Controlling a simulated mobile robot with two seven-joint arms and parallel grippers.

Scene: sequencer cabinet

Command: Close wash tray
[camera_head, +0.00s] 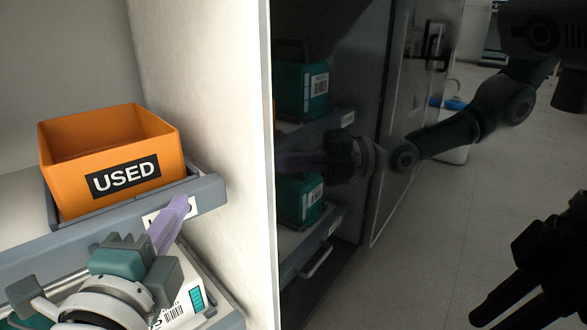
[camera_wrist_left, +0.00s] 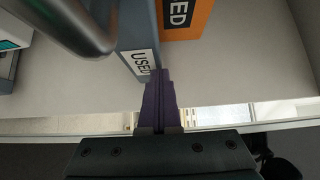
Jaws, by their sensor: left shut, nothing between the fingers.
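My left gripper (camera_head: 181,203) is shut and empty, with its purple fingers together. Its tips are in front of the label on the grey used tray (camera_head: 208,193), which holds an orange USED bin (camera_head: 105,155). In the left wrist view the shut fingers (camera_wrist_left: 161,72) point at the edge of that label, and I cannot tell whether they touch. Below is another grey tray (camera_head: 232,320) with a white and teal box (camera_head: 182,308); its label is hidden, so I cannot tell whether it is the wash tray. A dark gripper shape (camera_head: 495,318) at the lower right seems to be my right one.
A white cabinet wall (camera_head: 210,110) stands just right of the trays. Right of it, a dark glossy area shows teal boxes (camera_head: 315,85), trays and an arm, perhaps a reflection. A grey handle (camera_wrist_left: 75,25) is close in the left wrist view. Tiled floor (camera_head: 440,220) is open at right.

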